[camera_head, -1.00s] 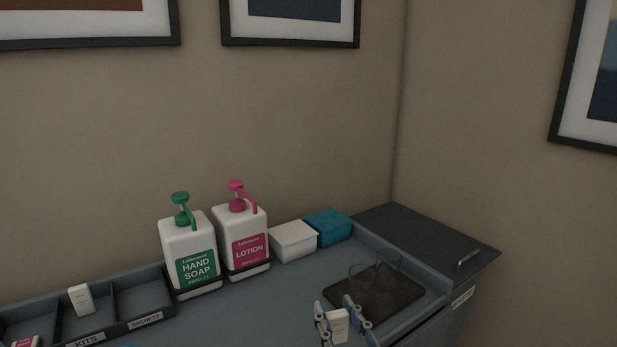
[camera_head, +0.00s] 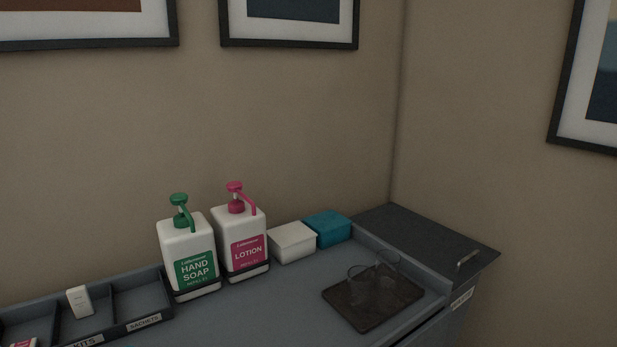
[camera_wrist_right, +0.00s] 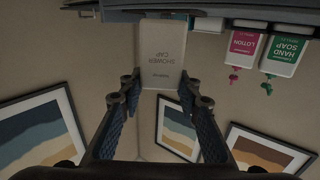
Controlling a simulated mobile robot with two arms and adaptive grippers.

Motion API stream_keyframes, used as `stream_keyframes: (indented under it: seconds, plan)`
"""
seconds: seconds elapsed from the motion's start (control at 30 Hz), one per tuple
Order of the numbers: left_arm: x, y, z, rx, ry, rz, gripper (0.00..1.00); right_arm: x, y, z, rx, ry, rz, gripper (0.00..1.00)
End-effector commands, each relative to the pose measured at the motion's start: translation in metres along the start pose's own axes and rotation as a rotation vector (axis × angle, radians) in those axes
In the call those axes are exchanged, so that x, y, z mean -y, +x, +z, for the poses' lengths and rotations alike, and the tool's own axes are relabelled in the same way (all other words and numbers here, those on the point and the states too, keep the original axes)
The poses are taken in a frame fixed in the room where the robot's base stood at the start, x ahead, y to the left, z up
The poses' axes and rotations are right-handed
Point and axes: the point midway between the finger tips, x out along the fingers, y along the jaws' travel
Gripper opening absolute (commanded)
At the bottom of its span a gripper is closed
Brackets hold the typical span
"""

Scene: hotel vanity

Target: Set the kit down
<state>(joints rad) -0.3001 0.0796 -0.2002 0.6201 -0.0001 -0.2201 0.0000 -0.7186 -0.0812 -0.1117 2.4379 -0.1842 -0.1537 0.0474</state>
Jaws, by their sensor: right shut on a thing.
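A white box printed "SHOWER CAP" (camera_wrist_right: 162,58) is between the fingers of my right gripper (camera_wrist_right: 159,84) in the right wrist view, where the scene appears upside down. The gripper is shut on this box. The box's far end meets the dark counter band at the top of that view; I cannot tell whether they touch. Neither gripper shows in the head view. A small white box (camera_head: 79,301) stands in a compartment of the divided tray (camera_head: 140,324) at lower left, behind the "KITS" label (camera_head: 84,342). A "SACHETS" label (camera_head: 144,323) is beside it.
Hand soap (camera_head: 189,254) and lotion (camera_head: 242,245) bottles stand by the wall, with white (camera_head: 292,243) and teal (camera_head: 328,229) blocks to their right. Two clear glasses (camera_head: 386,264) stand on a dark mat (camera_head: 351,313). The counter between tray and mat is bare.

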Motion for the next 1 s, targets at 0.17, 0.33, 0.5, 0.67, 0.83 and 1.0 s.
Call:
stream_keyframes:
  seconds: [0.17, 0.33, 0.5, 0.67, 0.83, 1.0]
  plan:
    - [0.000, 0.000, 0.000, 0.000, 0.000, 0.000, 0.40, 0.000, -0.030, 0.013, 0.007, 0.002, 0.000, 0.21]
    - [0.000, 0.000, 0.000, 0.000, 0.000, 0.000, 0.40, 0.000, -0.049, 0.017, 0.003, 0.000, 0.002, 0.21]
    - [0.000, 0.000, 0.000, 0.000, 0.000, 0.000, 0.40, -0.001, -0.055, 0.017, 0.000, 0.000, 0.003, 0.21]
    - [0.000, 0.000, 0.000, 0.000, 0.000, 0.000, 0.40, -0.001, -0.055, 0.017, -0.001, 0.001, 0.003, 0.21]
    - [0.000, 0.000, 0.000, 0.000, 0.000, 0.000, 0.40, 0.002, -0.051, 0.017, -0.002, 0.001, -0.001, 0.21]
    - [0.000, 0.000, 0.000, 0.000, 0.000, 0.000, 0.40, 0.017, -0.031, 0.015, -0.007, 0.001, -0.025, 0.21]
